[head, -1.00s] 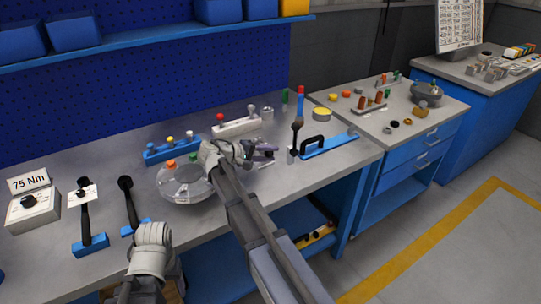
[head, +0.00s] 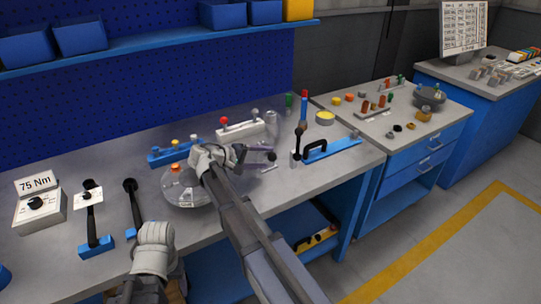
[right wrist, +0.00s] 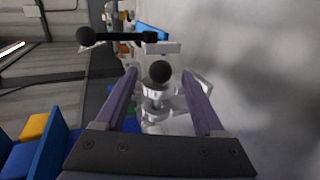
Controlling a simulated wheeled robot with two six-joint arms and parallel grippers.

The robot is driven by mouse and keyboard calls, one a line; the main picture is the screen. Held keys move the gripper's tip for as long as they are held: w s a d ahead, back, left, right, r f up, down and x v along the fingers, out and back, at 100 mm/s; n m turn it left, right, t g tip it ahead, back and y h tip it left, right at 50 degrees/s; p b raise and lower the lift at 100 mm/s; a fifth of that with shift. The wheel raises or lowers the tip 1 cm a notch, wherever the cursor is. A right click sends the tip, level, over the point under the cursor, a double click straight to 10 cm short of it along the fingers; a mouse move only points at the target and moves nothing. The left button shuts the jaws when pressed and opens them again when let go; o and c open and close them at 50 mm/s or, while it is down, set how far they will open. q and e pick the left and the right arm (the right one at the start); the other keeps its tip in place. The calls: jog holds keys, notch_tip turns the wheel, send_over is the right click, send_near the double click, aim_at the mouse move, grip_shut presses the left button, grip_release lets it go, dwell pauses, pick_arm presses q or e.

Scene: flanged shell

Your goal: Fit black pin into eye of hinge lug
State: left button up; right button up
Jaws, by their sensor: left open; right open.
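The flanged shell (head: 185,187) is a grey round body with an orange cap on top, standing on the bench beneath my right wrist in the head view. My right gripper (head: 250,151) reaches over it, jaws toward the right. In the right wrist view its two purple fingers (right wrist: 160,98) are apart. A black ball-shaped head (right wrist: 160,72) shows between them, against pale grey parts; I cannot tell whether it is the black pin. A dark ball (head: 271,156) is beside the fingers in the head view. My left gripper (head: 156,240) is low at the left, fingers hidden. I cannot make out the hinge lug's eye.
A blue rack (head: 168,153) and a white rack (head: 240,129) stand behind the shell. A blue clamp (head: 330,148) with a black handle is at right. A torque box (head: 40,210) and black levers stand at left. Bench is clear before the clamp.

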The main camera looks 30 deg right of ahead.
pick_arm(q)
jog(key=shift+r+p, duration=0.45)
jog(key=shift+r, duration=0.25)
pick_arm(e)
jog(key=v, duration=0.3)
jog(key=shift+a+r, duration=0.15)
jog(key=shift+a, duration=0.15)
